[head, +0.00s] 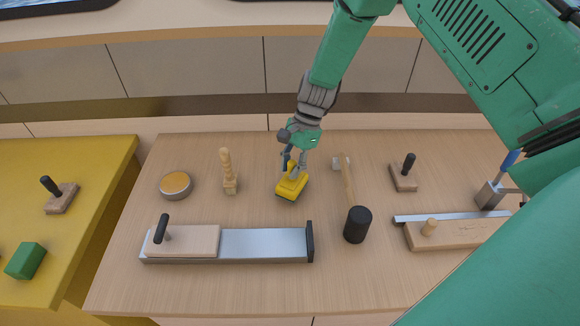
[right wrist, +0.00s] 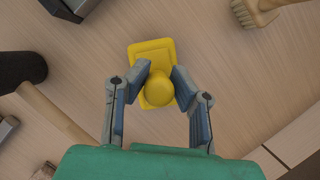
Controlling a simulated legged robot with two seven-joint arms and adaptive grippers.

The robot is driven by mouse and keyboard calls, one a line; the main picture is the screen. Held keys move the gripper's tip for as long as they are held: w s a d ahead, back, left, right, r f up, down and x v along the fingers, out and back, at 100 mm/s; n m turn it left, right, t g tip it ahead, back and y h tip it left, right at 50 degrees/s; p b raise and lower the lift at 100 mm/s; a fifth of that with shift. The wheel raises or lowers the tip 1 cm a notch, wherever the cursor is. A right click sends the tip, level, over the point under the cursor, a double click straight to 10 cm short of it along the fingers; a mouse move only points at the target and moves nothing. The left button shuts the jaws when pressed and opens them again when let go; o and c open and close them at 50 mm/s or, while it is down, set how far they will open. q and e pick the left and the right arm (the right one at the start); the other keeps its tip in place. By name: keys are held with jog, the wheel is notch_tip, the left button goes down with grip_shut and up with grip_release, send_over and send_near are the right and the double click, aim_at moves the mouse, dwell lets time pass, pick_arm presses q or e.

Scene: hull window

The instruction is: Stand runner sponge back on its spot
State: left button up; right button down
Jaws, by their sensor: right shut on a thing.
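A yellow block with a round yellow knob, which I take for the runner sponge (head: 290,187), is at the middle of the wooden table. Its underside edge looks dark. In the right wrist view the sponge (right wrist: 152,52) lies between the fingers, knob toward the camera. My right gripper (head: 291,160) reaches down from above and is shut on the knob; its fingertips also show in the right wrist view (right wrist: 159,80). I cannot tell whether the sponge touches the table or hangs just above it. No marked spot is clear to me. My left gripper is not in view.
Left of the sponge are a brush (head: 229,182) and a round tin (head: 176,185). Right are a black-headed mallet (head: 357,224) and a black-handled block (head: 404,177). A metal-railed board (head: 265,243) lies in front. A yellow table (head: 85,160) with a green block (head: 26,261) adjoins left.

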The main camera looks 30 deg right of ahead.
jog(key=shift+f+b, duration=0.45)
jog(key=shift+f, duration=0.4)
jog(key=c, duration=1.3)
grip_release()
jog(key=shift+r, duration=0.1)
jog(key=p+v, duration=0.4)
jog(key=v, duration=0.1)
jog(key=shift+r, duration=0.1)
jog(key=shift+p+v, duration=0.45)
jog(key=shift+v, duration=0.85)
